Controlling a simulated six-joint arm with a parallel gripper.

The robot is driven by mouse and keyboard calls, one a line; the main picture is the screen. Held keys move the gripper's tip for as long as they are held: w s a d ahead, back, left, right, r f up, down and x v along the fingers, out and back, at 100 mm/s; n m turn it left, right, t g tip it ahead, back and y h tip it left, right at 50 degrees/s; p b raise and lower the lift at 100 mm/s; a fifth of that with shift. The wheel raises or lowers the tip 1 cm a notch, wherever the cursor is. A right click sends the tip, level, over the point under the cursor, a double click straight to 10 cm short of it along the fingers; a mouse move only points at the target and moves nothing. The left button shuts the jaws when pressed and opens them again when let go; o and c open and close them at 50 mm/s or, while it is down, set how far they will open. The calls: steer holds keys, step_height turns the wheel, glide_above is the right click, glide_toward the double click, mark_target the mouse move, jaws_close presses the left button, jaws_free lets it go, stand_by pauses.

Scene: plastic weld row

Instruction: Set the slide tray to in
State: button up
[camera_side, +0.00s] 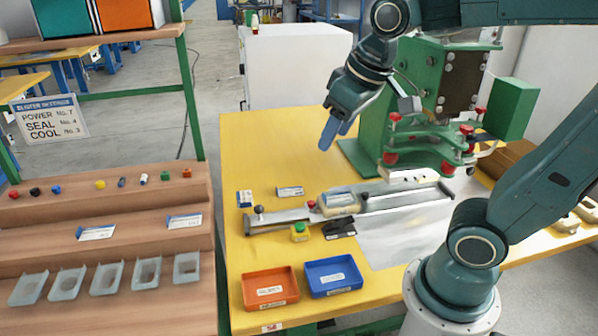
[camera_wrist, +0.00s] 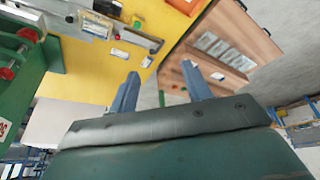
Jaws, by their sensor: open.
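The slide tray (camera_side: 340,202), carrying a clear blister piece, sits on a long metal rail (camera_side: 410,203) on the yellow table. It is left of the green press (camera_side: 378,125), not under the press head. A red knob (camera_side: 312,204) and a dark knob (camera_side: 365,196) are beside the tray; another dark knob (camera_side: 259,209) stands at the rail's left end. My gripper (camera_side: 328,147) is open and empty, high above and behind the tray. In the wrist view my gripper's (camera_wrist: 160,70) blue fingers are apart, with the rail (camera_wrist: 135,37) at upper left.
An orange bin (camera_side: 270,303) and a blue bin (camera_side: 333,289) sit at the front of the table. A green button (camera_side: 299,231) and a black object (camera_side: 339,229) lie just before the rail. A wooden stepped rack (camera_side: 110,235) stands at left. The table behind the rail is mostly clear.

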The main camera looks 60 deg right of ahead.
steer(key=w+d+f+g, duration=0.1)
steer(key=w+d, duration=0.1)
steer(key=w, duration=0.7)
steer(key=m+g+h, duration=0.2)
steer(key=g, duration=0.2)
glide_above(258, 206)
steer(key=a, duration=0.3)
steer(key=w+a+f+x, duration=0.1)
steer(key=a+x, duration=0.1)
steer(key=x, duration=0.8)
steer(key=a+x, duration=0.2)
steer(key=x, duration=0.7)
steer(key=shift+w+f, duration=0.3)
steer(key=shift+w, duration=0.05)
steer(key=x, duration=1.3)
steer(key=shift+a+f, duration=0.15)
steer(key=shift+f, duration=0.25)
